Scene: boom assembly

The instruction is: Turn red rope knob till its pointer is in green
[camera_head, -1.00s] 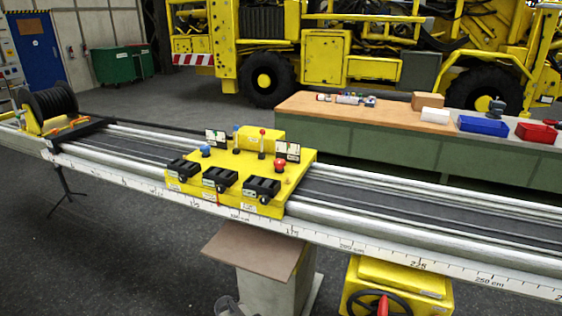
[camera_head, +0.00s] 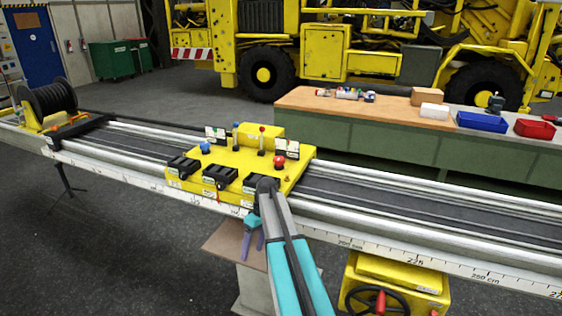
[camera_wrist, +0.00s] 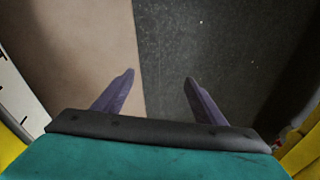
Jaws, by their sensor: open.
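The red knob (camera_head: 279,162) sits on the right part of the yellow control block (camera_head: 230,158), which lies across the rail. A small dial card (camera_head: 287,147) stands behind it; its pointer and any green zone are too small to read. My gripper (camera_head: 252,246) hangs fingers down in front of the rail, below and to the left of the red knob and well apart from it. In the wrist view my gripper (camera_wrist: 158,84) has its two purple fingers spread with nothing between them. The red knob is not visible there.
A blue knob (camera_head: 206,147), two upright levers and black lever boxes (camera_head: 220,175) share the block. A brown board (camera_head: 222,242) lies below my gripper. A yellow box with a handwheel (camera_head: 378,300) stands lower right. A workbench (camera_head: 390,120) stands behind.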

